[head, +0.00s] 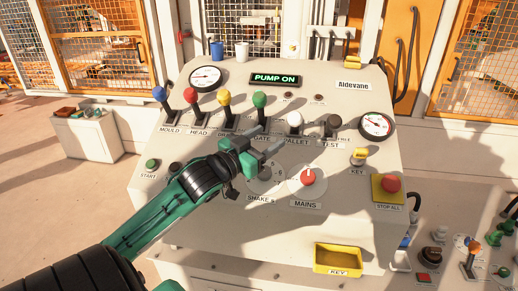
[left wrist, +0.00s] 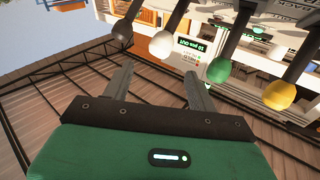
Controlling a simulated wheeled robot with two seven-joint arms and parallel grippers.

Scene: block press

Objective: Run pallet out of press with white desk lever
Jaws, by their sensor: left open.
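The white desk lever (head: 294,121), labelled PALLET, stands on the sloped desk between the green GATE lever (head: 260,102) and the black TEST lever (head: 333,124). My left gripper (head: 268,139) is open and empty, just left of and below the white lever. In the left wrist view, the white knob (left wrist: 161,44) shows beyond the gap between the two fingers (left wrist: 156,76), with no contact visible. The black knob (left wrist: 122,32) is to its left and the green knob (left wrist: 218,70) to its right. My right gripper is not in view. The pallet cannot be made out.
Blue (head: 159,94), red (head: 191,97) and yellow (head: 224,99) levers stand in the same row. A lit sign (head: 275,79) reads PUMP ON. The red MAINS knob (head: 308,177) and the STOP ALL button (head: 390,184) lie lower on the desk. A yellow key tray (head: 338,271) is in front.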

